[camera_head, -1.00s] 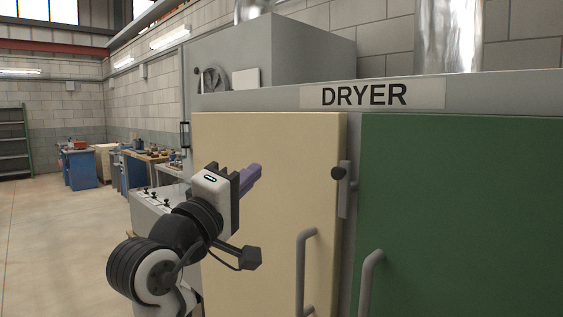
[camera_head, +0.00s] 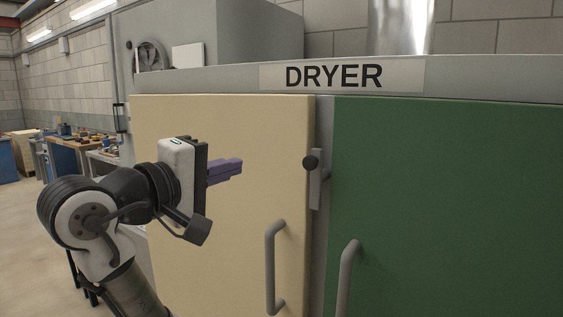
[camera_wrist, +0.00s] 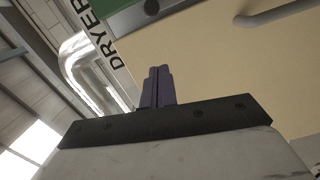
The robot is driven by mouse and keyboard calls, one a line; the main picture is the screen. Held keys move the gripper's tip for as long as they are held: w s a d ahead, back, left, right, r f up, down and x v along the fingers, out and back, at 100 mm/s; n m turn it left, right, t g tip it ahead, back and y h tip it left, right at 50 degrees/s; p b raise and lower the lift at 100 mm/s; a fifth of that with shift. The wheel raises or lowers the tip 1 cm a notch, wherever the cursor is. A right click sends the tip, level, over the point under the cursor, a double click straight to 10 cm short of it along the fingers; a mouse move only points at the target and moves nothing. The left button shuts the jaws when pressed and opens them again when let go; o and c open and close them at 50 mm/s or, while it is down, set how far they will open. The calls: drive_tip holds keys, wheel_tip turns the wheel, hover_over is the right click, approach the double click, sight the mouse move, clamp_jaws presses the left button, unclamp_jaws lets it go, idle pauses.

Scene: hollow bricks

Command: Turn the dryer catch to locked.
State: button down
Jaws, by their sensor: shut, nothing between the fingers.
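The dryer has a cream door (camera_head: 215,200) and a green door (camera_head: 450,210).
Two grey handles stick out below the catch, one on the cream door (camera_head: 270,268) and one on the green door (camera_head: 346,280). A DRYER sign (camera_head: 340,75) is above. Workbenches (camera_head: 75,145) stand far left. The space between gripper and catch looks clear.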

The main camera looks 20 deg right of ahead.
sight(318, 179)
drive_tip(key=w+d+p, duration=0.3)
drive_tip(key=d+p, duration=0.1)
drive_tip(key=d, duration=0.7)
drive_tip(key=shift+f, duration=0.4)
drive_tip(key=shift+w+d+p, duration=0.1)
drive_tip(key=shift+d+p, duration=0.05)
drive_tip(key=shift+p, duration=0.15)
drive_tip(key=shift+r+m, duration=0.1)
drive_tip(key=shift+m, duration=0.3)
